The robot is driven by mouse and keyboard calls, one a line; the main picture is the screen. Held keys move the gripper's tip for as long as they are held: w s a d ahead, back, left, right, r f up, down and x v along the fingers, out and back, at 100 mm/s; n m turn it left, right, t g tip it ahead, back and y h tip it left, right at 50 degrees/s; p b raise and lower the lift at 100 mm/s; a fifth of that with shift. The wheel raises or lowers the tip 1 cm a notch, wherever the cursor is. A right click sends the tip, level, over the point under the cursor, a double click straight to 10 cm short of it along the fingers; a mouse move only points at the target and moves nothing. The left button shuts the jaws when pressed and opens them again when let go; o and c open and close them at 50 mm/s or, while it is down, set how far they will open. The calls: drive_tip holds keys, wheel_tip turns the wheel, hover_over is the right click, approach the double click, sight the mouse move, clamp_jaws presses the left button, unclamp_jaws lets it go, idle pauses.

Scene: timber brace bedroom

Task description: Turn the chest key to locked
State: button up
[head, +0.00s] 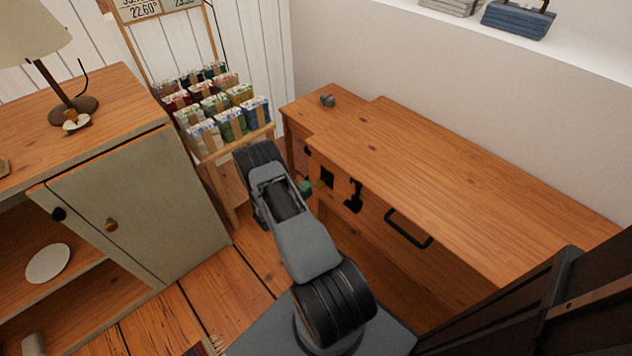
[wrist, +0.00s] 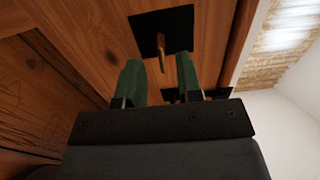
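The wooden chest (head: 450,160) stands against the wall at the right in the head view. Its front carries a black lock plate (head: 327,177), which also fills the upper middle of the wrist view (wrist: 178,25). The brass key (wrist: 162,62) sticks out of this plate. My gripper (wrist: 159,64) is open, with its green fingertips on either side of the key and gaps visible on both sides. In the head view my gripper (head: 306,187) is at the chest front beside the plate, and the key cannot be made out there.
A black latch-like fitting (head: 354,196) and a black handle (head: 408,230) are on the chest front, right of the plate. A rack of colourful packets (head: 215,105) stands close left of my arm. A cabinet (head: 145,200) with a lamp (head: 72,108) is further left.

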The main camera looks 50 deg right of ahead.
sight(319, 184)
drive_tip(key=a, duration=0.7)
drive_tip(key=shift+w+p, duration=0.25)
drive_tip(key=shift+p, duration=0.15)
drive_tip(key=shift+o, duration=1.3)
drive_tip(key=shift+w+a+f+b, duration=0.1)
drive_tip(key=shift+w+f+b, duration=0.2)
drive_tip(key=shift+b, duration=0.3)
drive_tip(key=shift+o, duration=0.8)
drive_tip(key=shift+a+m+b, duration=0.25)
drive_tip(key=shift+m+b, duration=0.15)
drive_tip(key=shift+b, duration=0.2)
drive_tip(key=shift+o, duration=1.2)
drive_tip(key=m, duration=0.4)
drive_tip(key=shift+s+a+r+m+b, duration=0.15)
drive_tip(key=shift+a+r+m+b, duration=0.1)
drive_tip(key=shift+a+m+b, duration=0.15)
drive_tip(key=d+m+b, duration=0.1)
drive_tip(key=d+m, duration=0.3)
drive_tip(key=s+d+m+b, duration=0.1)
drive_tip(key=d+m, duration=0.3)
drive_tip(key=d, duration=0.1)
drive_tip(key=s+d+m+b, duration=0.1)
drive_tip(key=d+m, duration=0.3)
drive_tip(key=shift+s+d+r+m, duration=0.2)
drive_tip(key=shift+m, duration=0.2)
